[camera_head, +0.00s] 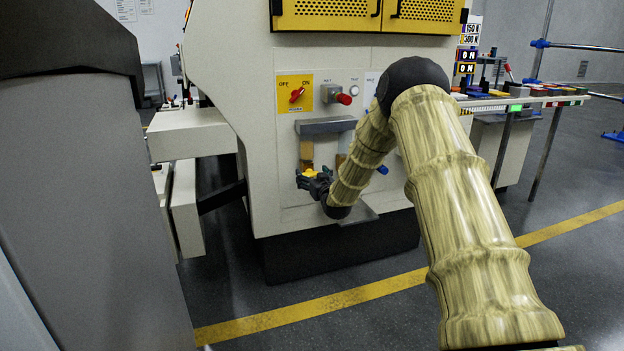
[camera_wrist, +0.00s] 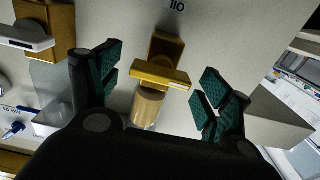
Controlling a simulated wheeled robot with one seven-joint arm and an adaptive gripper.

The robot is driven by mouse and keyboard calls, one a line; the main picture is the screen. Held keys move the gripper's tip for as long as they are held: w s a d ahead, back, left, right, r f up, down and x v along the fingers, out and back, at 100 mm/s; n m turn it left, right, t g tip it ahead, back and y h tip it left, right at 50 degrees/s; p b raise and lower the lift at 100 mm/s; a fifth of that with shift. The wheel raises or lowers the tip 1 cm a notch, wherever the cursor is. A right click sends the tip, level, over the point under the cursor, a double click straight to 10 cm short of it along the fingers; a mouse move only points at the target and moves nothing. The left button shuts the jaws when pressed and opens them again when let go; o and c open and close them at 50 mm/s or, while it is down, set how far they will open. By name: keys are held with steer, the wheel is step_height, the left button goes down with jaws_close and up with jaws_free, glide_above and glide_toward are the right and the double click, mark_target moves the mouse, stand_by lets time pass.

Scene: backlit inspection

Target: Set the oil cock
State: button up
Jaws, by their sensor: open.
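The oil cock shows in the wrist view, with a yellow bar handle (camera_wrist: 160,75) on a brass body (camera_wrist: 167,46). The handle lies crosswise to the body, slightly tilted, and a tan cylinder (camera_wrist: 147,107) shows beside it. An upside-down "OIL" label (camera_wrist: 175,5) is on the panel by it. My gripper (camera_wrist: 158,92) is open, with one green-padded finger on each side of the handle and visible gaps to both. In the head view my gripper (camera_head: 316,181) is at the lower front of the machine, partly covering the yellow handle (camera_head: 310,173).
A second brass cock (camera_wrist: 58,25) with a pale lever (camera_wrist: 25,38) is close by on the panel. A grey ledge (camera_head: 325,126) overhangs the cocks. Above are a red rotary switch (camera_head: 297,95) and a red knob (camera_head: 344,99). A small plate (camera_head: 358,217) juts out below.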

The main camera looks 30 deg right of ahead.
steer(key=shift+c, duration=0.2)
steer(key=c, duration=1)
steer(key=shift+a+r+n+p, duration=0.1)
steer(key=shift+r+n+p, duration=0.05)
steer(key=shift+n+p, duration=0.3)
steer(key=n+p, duration=0.3)
steer(key=shift+r, duration=0.1)
steer(key=n+p, duration=0.1)
steer(key=n, duration=0.1)
steer(key=n+p, duration=0.2)
steer(key=shift+a+f, duration=0.15)
steer(key=shift+f, duration=0.05)
steer(key=n+p, duration=0.1)
steer(key=n, duration=0.4)
steer(key=shift+f+p, duration=0.1)
steer(key=shift+p, duration=0.2)
steer(key=n, duration=0.5)
steer(key=shift+f, duration=0.2)
steer(key=shift+n, duration=0.25)
